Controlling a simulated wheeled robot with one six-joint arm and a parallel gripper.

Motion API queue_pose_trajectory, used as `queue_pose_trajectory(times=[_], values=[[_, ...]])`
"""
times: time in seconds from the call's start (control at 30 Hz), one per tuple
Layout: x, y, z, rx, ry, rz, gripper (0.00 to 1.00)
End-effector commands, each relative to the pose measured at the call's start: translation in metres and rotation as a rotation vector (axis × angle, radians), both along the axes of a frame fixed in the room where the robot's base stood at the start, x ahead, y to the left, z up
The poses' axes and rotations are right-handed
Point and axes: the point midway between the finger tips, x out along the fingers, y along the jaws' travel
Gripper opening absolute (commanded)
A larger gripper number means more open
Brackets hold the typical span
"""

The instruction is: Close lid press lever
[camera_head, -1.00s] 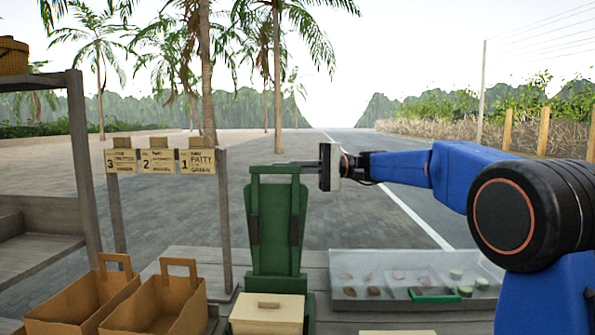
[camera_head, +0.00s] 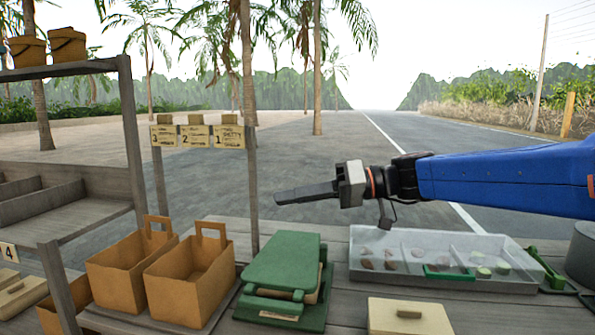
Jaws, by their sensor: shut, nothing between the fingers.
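The green press (camera_head: 285,275) stands on the grey plank counter, right of the paper bags. Its green lid (camera_head: 284,258) lies folded down over the base, slightly sloped. A green bar (camera_head: 274,293), perhaps the lever, runs along the front edge, with a pale strip showing beneath the lid. Whether the lid is pressed fully home cannot be told. My gripper (camera_head: 280,198) is shut and empty. It points left in the picture, above and behind the lid, apparently clear of it.
Two brown paper bags (camera_head: 190,280) stand left of the press, beside a grey shelf (camera_head: 130,150). A glass-topped tray (camera_head: 440,262) with patties and slices lies to the right. A cream lidded box (camera_head: 409,317) is at front right. An order-ticket rail (camera_head: 197,136) stands behind the bags.

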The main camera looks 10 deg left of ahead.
Motion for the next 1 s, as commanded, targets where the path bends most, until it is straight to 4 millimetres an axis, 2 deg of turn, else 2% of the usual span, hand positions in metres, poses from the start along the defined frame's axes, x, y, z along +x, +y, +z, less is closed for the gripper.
queue_pose_trajectory(times=[0.03,0.1,0.4,0.47,0.7,1.0], values=[[-0.012,0.001,-0.010,-0.002,-0.042,0.003,0.00],[-0.024,0.001,-0.024,-0.005,-0.107,0.002,0.00],[-0.064,0.002,-0.089,-0.014,-0.376,0.002,0.00],[-0.068,0.002,-0.101,-0.016,-0.424,0.001,0.00],[-0.079,0.003,-0.141,-0.016,-0.422,0.000,0.00],[-0.084,0.003,-0.166,-0.015,-0.423,0.000,0.00]])
